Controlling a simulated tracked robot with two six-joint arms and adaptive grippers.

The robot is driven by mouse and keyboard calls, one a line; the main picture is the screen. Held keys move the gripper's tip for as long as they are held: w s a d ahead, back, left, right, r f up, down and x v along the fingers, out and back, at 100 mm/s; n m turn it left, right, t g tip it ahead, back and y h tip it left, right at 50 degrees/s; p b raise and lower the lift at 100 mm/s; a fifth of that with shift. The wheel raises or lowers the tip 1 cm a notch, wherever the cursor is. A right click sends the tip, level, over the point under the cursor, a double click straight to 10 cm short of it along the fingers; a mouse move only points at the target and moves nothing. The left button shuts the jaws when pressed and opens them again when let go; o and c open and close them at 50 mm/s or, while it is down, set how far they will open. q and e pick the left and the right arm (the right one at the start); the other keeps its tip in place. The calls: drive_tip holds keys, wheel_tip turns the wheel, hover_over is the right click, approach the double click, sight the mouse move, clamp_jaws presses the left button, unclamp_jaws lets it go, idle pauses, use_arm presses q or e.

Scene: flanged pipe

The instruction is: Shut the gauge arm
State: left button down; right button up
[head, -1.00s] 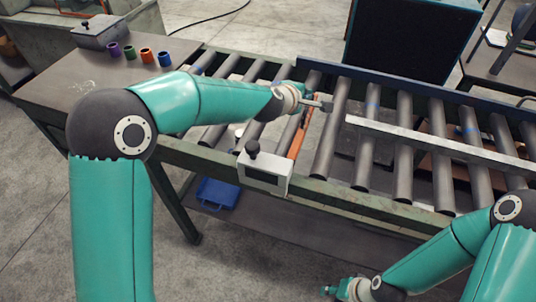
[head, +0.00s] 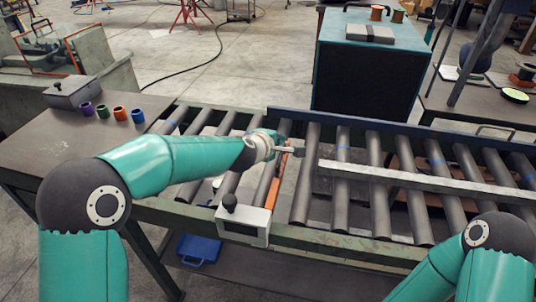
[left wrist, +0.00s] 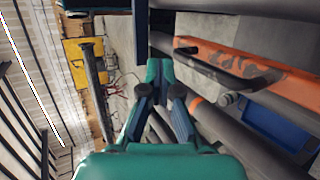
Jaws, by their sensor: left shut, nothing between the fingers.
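The orange gauge arm (head: 274,190) lies between the rollers, running back from a pale grey box with a black knob (head: 242,221) on the conveyor's front rail. In the left wrist view the orange arm (left wrist: 267,62) carries a dark bar handle (left wrist: 232,70) and runs across the upper right. My left gripper (head: 292,150) is shut and empty near the arm's far end, partly covering it. In the left wrist view its closed fingertips (left wrist: 159,70) are left of the handle and apart from it. My right gripper is out of view.
A pale metal bar (head: 425,174) lies over the rollers on the right. A blue rail (head: 400,133) edges the conveyor's back. Several coloured rings (head: 120,113) and a grey lidded box (head: 73,92) stand on the left table. A teal cabinet (head: 367,70) stands behind.

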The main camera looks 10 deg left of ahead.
use_arm(q)
wheel_tip(320, 180, up, 12)
drive_tip(key=a+p, duration=0.2)
drive_tip(key=p, duration=0.7)
drive_tip(key=shift+a+f, duration=0.15)
